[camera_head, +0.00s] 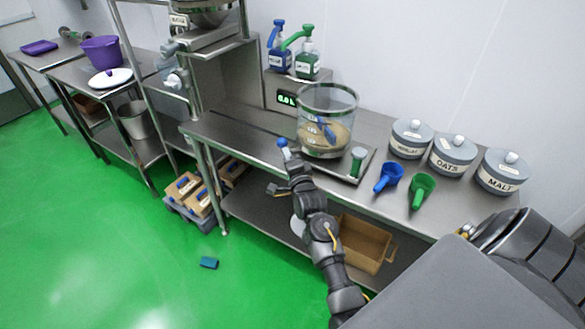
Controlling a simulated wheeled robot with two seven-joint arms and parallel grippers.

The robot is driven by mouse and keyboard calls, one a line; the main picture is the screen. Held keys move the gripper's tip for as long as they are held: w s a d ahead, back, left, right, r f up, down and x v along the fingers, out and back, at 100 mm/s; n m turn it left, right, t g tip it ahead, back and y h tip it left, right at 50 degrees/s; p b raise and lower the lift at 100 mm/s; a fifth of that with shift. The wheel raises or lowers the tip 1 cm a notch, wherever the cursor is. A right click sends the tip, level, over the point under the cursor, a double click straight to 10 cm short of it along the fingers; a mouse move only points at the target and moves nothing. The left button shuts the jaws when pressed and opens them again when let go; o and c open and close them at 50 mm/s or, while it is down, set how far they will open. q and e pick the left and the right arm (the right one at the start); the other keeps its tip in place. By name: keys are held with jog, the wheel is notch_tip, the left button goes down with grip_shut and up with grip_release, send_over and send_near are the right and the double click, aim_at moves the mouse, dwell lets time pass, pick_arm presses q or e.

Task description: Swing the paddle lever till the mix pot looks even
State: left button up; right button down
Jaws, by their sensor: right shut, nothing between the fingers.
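The mix pot (341,108) is a clear round vessel on the steel counter. Tan mix lies in its lower part, and a blue paddle (329,133) shows inside. Whether the mix is even is too small to tell. A lever with a blue knob (282,143) stands at the pot's lower left. My right gripper (287,157) is shut and empty, just below the blue knob; whether it touches the lever I cannot tell. My left gripper is not in view.
A green-handled part (357,162) stands right of the pot. Blue (388,177) and green (422,190) scoops lie on the counter before lidded jars, including oats (452,157) and malt (501,173). Pump bottles (307,65) stand behind. A lit display (286,99) sits left of the pot.

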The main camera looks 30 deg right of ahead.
jog(key=b+v, duration=0.1)
jog(key=v, duration=0.7)
jog(key=shift+s, duration=0.25)
jog(key=shift+a, duration=0.1)
